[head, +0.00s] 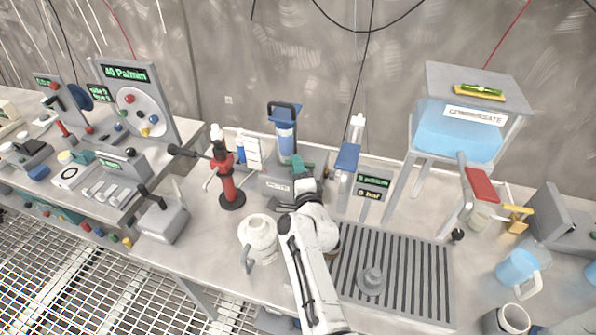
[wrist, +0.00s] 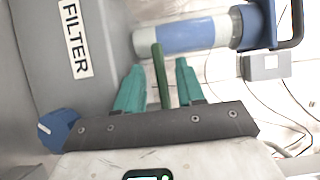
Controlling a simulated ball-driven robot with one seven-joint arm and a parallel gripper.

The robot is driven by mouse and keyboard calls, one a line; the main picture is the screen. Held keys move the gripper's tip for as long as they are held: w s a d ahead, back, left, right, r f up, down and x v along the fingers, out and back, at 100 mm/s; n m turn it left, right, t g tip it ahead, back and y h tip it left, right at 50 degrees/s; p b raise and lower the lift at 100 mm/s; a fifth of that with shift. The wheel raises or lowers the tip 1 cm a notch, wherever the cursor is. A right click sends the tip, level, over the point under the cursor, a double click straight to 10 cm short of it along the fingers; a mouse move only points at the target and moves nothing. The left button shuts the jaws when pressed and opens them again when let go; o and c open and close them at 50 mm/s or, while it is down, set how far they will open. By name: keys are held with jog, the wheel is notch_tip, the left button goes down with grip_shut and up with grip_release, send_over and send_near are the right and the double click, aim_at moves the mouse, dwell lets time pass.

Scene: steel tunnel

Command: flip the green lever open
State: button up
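The green lever (wrist: 158,82) is a thin dark green bar in the wrist view. It stands between the two teal fingers of my gripper (wrist: 160,67), with a visible gap on each side. My gripper is open and does not clamp the lever. In the head view my gripper (head: 299,168) is at the grey filter box (head: 275,186), just in front of the blue-capped filter cylinder (head: 286,135). The box with its FILTER label (wrist: 75,38) is at the left in the wrist view. The lever's lower end is hidden behind my gripper, and I cannot make the lever out in the head view.
A red stand (head: 228,183) and a white jug (head: 259,238) are to the left of my arm. A blue-topped dispenser (head: 346,160) and a slotted drain grate (head: 418,270) are to the right. The condensate tank (head: 459,130) stands farther right. A wall is behind the bench.

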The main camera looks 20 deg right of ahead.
jog(key=shift+s, duration=0.1)
jog(key=s+a+p, duration=0.1)
jog(key=s+p, duration=0.5)
jog(key=s, duration=0.4)
jog(key=shift+s, duration=0.25)
dwell(0.3)
jog(key=shift+o, duration=0.2)
